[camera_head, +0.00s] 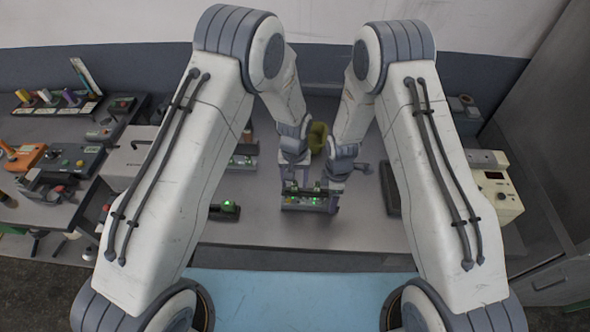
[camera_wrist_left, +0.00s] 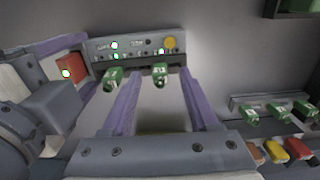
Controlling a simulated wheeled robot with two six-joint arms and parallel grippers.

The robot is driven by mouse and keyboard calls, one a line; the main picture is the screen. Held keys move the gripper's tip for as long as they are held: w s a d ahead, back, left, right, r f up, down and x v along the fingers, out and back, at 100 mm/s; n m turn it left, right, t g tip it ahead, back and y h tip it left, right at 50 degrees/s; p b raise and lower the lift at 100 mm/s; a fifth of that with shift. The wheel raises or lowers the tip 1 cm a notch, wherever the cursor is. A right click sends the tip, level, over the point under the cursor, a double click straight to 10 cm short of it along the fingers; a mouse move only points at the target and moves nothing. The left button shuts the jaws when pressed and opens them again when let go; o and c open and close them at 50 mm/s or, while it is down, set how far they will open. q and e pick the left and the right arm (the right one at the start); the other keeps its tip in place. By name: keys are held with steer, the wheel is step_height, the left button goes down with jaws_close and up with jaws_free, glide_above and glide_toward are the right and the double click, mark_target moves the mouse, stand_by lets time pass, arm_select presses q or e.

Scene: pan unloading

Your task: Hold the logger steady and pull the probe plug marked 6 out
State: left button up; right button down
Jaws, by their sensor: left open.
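The logger (camera_head: 304,203) is a grey box with lit green lamps on the table in front of me. In the left wrist view it shows its grey face (camera_wrist_left: 135,46) with a yellow round button and two green plugs. My left gripper (camera_wrist_left: 162,100) is open, its purple fingers reaching toward the logger. One green plug (camera_wrist_left: 160,76) shows between the fingers, the other (camera_wrist_left: 112,80) beside the left finger. Their labels are too small to read surely. My right gripper (camera_head: 330,192) is at the logger's right end; its purple fingers lie around a red-orange part. Its grip is unclear.
A second grey unit with green plugs (camera_wrist_left: 272,108) and a row of coloured plugs (camera_wrist_left: 277,152) lie at the right of the wrist view. A green-lit block (camera_head: 225,210) lies left of the logger. An olive cup (camera_head: 317,137) stands behind. The near blue surface (camera_head: 300,300) is clear.

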arm_select(q)
steer(key=shift+f, duration=1.1)
jaws_close()
